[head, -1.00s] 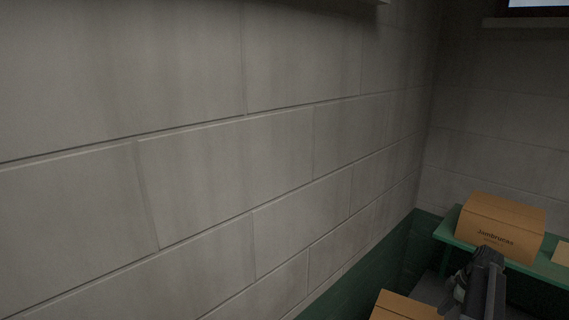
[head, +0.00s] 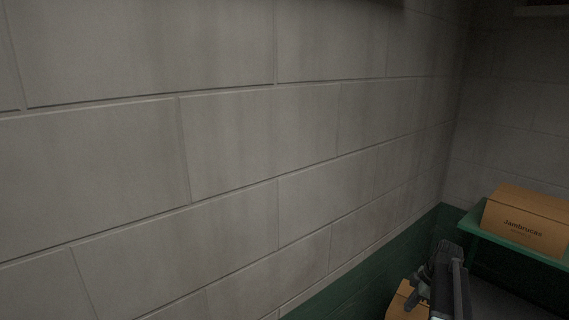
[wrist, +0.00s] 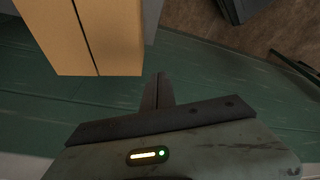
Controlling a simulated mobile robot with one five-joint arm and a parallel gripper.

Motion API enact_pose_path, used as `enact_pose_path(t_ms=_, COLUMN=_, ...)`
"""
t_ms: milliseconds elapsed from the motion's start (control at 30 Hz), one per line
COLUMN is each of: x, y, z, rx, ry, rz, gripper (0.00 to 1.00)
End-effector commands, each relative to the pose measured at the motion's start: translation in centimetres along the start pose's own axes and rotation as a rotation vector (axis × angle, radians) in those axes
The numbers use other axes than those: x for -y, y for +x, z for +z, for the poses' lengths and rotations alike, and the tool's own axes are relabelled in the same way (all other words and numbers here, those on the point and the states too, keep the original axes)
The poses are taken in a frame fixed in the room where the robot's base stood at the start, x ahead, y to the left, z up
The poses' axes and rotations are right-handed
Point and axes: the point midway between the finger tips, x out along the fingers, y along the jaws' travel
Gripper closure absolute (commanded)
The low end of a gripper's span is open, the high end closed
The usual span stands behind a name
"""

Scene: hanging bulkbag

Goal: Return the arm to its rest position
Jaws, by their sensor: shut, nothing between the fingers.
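My arm (head: 450,286) shows at the lower right of the head view, dark grey and pointing up and away. In the wrist view my gripper (wrist: 158,92) has its dark fingers together with nothing between them. It is over a green surface (wrist: 35,115), with a cardboard box (wrist: 112,38) just beyond and left of the fingertips. No contact between gripper and box shows.
A grey block wall (head: 230,150) with a green lower band fills most of the head view. A labelled cardboard box (head: 528,222) sits on a green shelf (head: 500,238) at right. Another box (head: 399,303) is partly behind my arm. Brown floor (wrist: 205,25) shows in the wrist view.

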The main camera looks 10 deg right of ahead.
Motion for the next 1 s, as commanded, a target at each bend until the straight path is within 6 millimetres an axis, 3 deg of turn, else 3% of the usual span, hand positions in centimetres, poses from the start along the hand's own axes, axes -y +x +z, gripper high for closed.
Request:
enact_pose_path(t_ms=33, x=1.0, y=2.5, z=-2.5, rx=0.004, ry=-0.044, rz=-0.013, gripper=1.0)
enact_pose_path(t_ms=167, x=4.7, y=8.2, z=-10.3, rx=0.031, ry=-0.129, rz=-0.053, gripper=1.0)
enact_pose_path(t_ms=300, x=11.3, y=14.1, z=-18.1, rx=0.088, ry=-0.098, rz=-0.085, gripper=1.0)
enact_pose_path(t_ms=433, x=18.2, y=18.3, z=-22.6, rx=0.162, ry=0.066, rz=-0.077, gripper=1.0)
enact_pose_path(t_ms=500, x=21.0, y=19.2, z=-23.4, rx=0.201, ry=0.21, rz=-0.052, gripper=1.0)
enact_pose_path(t_ms=600, x=23.1, y=19.0, z=-22.8, rx=0.242, ry=0.458, rz=0.0, gripper=1.0)
enact_pose_path(t_ms=800, x=23.4, y=18.1, z=-21.1, rx=0.272, ry=0.916, rz=0.1, gripper=1.0)
enact_pose_path(t_ms=1000, x=23.5, y=18.2, z=-21.4, rx=0.267, ry=1.061, rz=0.121, gripper=1.0)
